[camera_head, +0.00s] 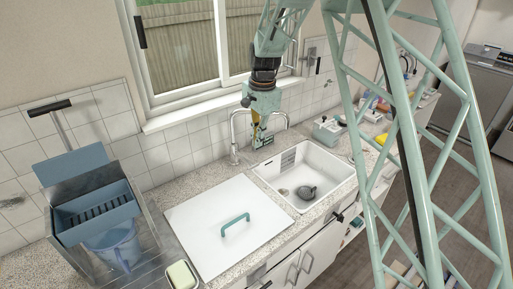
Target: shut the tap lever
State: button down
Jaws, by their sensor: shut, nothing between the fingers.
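The chrome tap (234,138) stands behind the sink, its thin pipe curving over to the right. I cannot make out the tap lever or tell how it is set; my gripper and wrist cover part of the tap. My teal gripper (262,143) points down in front of the window wall, by the tap and above the sink's back edge. Its fingers look shut and empty. I cannot tell whether it touches the tap. The white sink (325,163) lies below and to the right, with a small dark pot-like object (306,191) in it.
A white board (195,225) with a teal handle (236,223) lies left of the sink. Further left a blue bin (95,207) stands in a metal rack over a blue jug (117,248). A soap dish (182,276) is at the front. A grey-green box (328,130) stands behind the sink's right side.

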jog(key=shift+s+r, duration=0.1)
jog(key=shift+r, duration=0.65)
jog(key=s+d+r+n+b, duration=0.2)
jog(key=s+d+r, duration=0.35)
jog(key=s, duration=0.25)
jog(key=s+d+r+n+t+b, duration=0.1)
jog(key=s+d+r, duration=0.3)
jog(key=s+r, duration=0.35)
jog(key=s+d+r+n+b, duration=0.2)
jog(key=s+d+r, duration=0.25)
jog(key=s, duration=0.35)
jog(key=s+d+f+n+t+b, duration=0.1)
jog(key=s+d, duration=0.3)
jog(key=s, duration=1.2)
jog(key=s+d+f+n+t+b, duration=0.1)
jog(key=s+d+n+b, duration=0.2)
jog(key=s, duration=1.4)
jog(key=shift+d+f+n+h+b, duration=0.15)
jog(key=shift+d+n+h+b, duration=0.25)
jog(key=shift+d+n, duration=0.3)
